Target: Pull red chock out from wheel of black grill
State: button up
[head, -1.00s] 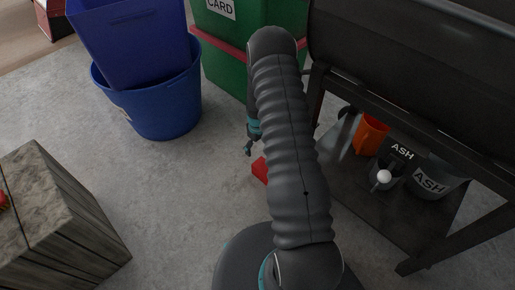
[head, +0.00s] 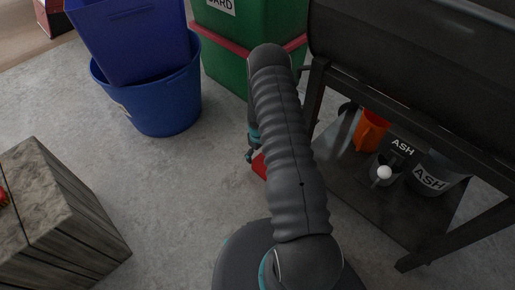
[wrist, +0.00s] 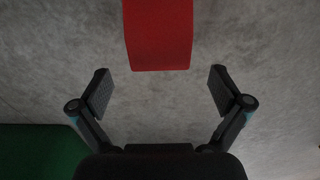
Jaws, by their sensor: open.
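The red chock (head: 259,167) lies on the concrete floor, mostly hidden behind my arm in the head view. In the wrist view the red chock (wrist: 158,36) is at the top centre, its near end just beyond and between the fingertips. My gripper (wrist: 160,85) is open and empty, one finger on each side, apart from the chock. In the head view my gripper (head: 250,156) is a small part left of my arm, close to the chock. The black grill (head: 420,60) stands at the right. The wheel at the chock is hidden by my arm.
Blue bins (head: 145,80) and a green bin (head: 225,50) stand at the back. The grill's lower shelf (head: 385,215) holds an orange container (head: 371,130) and ash buckets (head: 432,178). A wooden block (head: 65,215) is at left. Floor between is clear.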

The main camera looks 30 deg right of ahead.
notch_tip(320, 180, down, 7)
dwell(0.3)
jog(key=c, duration=1.7)
